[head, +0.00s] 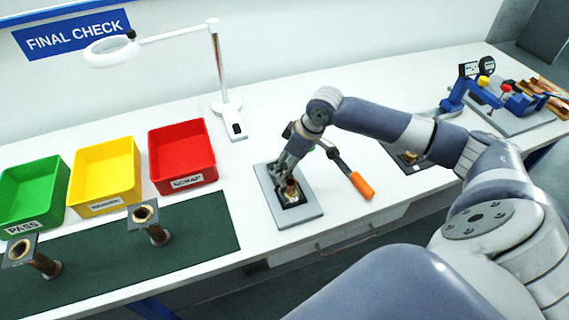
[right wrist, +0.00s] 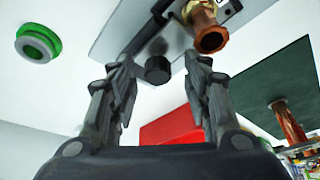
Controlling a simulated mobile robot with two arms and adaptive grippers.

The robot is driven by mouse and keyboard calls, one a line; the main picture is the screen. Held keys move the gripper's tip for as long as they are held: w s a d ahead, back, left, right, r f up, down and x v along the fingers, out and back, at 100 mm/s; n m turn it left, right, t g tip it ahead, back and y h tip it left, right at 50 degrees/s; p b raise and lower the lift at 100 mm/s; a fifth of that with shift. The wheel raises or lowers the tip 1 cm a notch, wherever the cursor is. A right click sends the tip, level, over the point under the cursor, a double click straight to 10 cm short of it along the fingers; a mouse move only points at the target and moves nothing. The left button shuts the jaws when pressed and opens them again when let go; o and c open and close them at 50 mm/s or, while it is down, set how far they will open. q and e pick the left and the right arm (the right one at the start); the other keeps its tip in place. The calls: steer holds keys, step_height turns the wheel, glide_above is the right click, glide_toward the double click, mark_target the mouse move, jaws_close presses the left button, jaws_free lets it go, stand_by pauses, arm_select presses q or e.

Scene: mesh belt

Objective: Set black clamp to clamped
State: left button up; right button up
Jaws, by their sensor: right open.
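My right gripper (head: 287,168) is over the grey plate (head: 308,212), which carries a black fixture and a copper-coloured fitting (head: 292,194). In the right wrist view its two fingers (right wrist: 160,82) are apart, with a black round-ended piece (right wrist: 158,70) showing between them, apparently part of the black clamp. I cannot tell whether the fingers touch it. The copper fitting (right wrist: 208,34) shows just beyond the right finger. My gripper hides most of the clamp in the head view, so its position is unclear. My left gripper is not in view.
An orange handle (head: 361,185) juts out right of the plate. Red (head: 183,160), yellow (head: 105,175) and green (head: 35,193) bins stand left, behind a dark mat (head: 205,235) with two flanged tubes. A magnifier lamp (head: 228,105) stands behind. A blue gauge stand (head: 455,98) is far right.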

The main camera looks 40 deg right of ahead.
steer(key=v, duration=1.1)
steer(key=shift+r, duration=0.15)
steer(key=shift+s, duration=0.1)
